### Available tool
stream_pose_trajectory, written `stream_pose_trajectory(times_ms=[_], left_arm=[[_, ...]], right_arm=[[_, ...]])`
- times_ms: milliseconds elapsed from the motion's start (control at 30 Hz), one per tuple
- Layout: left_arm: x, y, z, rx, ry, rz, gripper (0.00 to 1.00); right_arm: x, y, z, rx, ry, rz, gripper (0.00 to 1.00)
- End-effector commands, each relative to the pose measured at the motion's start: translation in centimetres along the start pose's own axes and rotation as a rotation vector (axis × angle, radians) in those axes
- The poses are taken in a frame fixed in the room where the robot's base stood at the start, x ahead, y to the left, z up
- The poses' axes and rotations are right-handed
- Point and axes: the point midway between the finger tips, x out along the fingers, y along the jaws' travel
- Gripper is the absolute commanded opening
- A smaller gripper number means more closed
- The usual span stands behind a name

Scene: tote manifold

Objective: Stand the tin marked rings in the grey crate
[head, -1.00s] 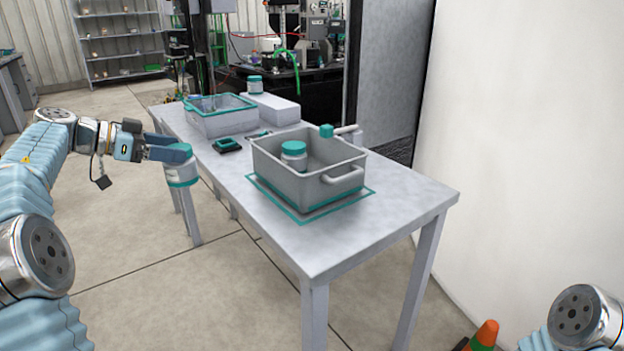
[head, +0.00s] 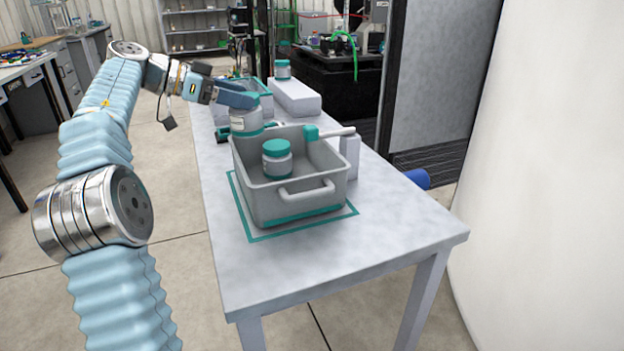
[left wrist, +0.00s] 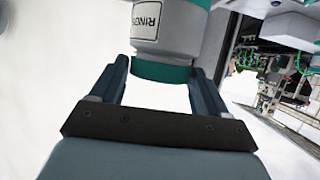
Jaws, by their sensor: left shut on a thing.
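My right gripper is not in view.
The crate stands within a teal outline (head: 290,230) on the grey table (head: 370,235). Another tin (head: 283,69) stands on a grey block (head: 294,97) behind. The table's front is clear.

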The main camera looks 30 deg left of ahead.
Motion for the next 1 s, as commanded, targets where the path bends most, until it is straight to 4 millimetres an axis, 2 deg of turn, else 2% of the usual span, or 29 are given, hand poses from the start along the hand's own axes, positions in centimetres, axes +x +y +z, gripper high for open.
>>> stream_pose_trajectory(times_ms=[167, 400, 600, 867, 1000], left_arm=[[2.4, 2.1, 1.0, 0.003, 0.002, 0.005, 0.27], [7.5, 7.0, 1.9, 0.004, 0.001, 0.005, 0.27], [10.5, 8.9, 4.2, 0.001, 0.000, 0.003, 0.27], [11.8, 9.8, 5.1, 0.001, 0.001, 0.001, 0.27], [13.0, 10.4, 6.4, 0.000, 0.000, 0.002, 0.27]], right_arm=[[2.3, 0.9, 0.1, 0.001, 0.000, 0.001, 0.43], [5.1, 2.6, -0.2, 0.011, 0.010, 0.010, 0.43], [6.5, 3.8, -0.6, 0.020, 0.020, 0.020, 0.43], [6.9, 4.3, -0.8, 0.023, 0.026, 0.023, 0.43], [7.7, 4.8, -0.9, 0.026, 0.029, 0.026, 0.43]])
